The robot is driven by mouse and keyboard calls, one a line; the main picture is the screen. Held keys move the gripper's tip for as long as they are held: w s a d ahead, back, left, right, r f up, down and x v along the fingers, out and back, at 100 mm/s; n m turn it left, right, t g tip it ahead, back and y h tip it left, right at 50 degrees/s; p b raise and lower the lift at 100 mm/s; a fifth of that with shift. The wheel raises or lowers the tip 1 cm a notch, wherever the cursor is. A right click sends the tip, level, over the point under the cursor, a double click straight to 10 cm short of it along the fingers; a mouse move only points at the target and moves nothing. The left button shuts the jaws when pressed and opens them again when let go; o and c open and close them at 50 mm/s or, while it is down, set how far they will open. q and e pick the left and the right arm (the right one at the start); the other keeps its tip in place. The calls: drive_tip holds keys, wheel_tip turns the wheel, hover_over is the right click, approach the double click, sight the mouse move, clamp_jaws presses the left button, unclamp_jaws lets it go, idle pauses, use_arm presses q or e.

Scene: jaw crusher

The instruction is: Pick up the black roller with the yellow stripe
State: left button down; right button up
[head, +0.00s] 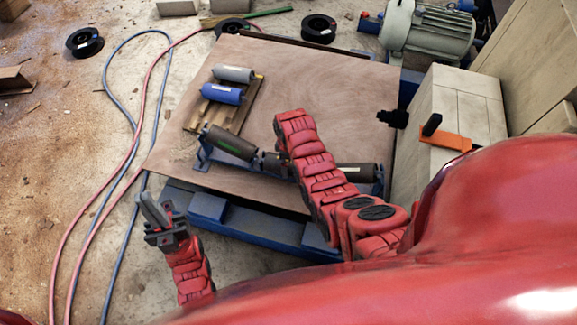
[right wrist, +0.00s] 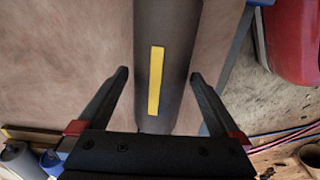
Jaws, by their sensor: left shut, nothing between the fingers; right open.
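The black roller with the yellow stripe (right wrist: 156,80) lies between the spread fingers of my right gripper (right wrist: 159,76) in the right wrist view. Its length runs along the picture's vertical, and a gap shows on both sides, so the fingers do not touch it. In the head view, my right arm hides most of my right gripper, and I cannot tell clearly which dark roller there bears the yellow stripe. A dark roller with a green stripe (head: 230,143) lies left of the arm, and another dark roller (head: 357,173) lies right of it. My left gripper (head: 154,210) is shut and empty at the lower left.
A brown board (head: 330,85) carries a wooden rack (head: 245,115) with a grey roller (head: 233,74) and a blue roller (head: 221,93). A pale block (head: 455,105) with an orange clamp (head: 447,139) stands right. Hoses (head: 133,140) cross the floor at left.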

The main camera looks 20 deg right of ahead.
drive_tip(key=shift+f, duration=0.4)
clamp_jaws()
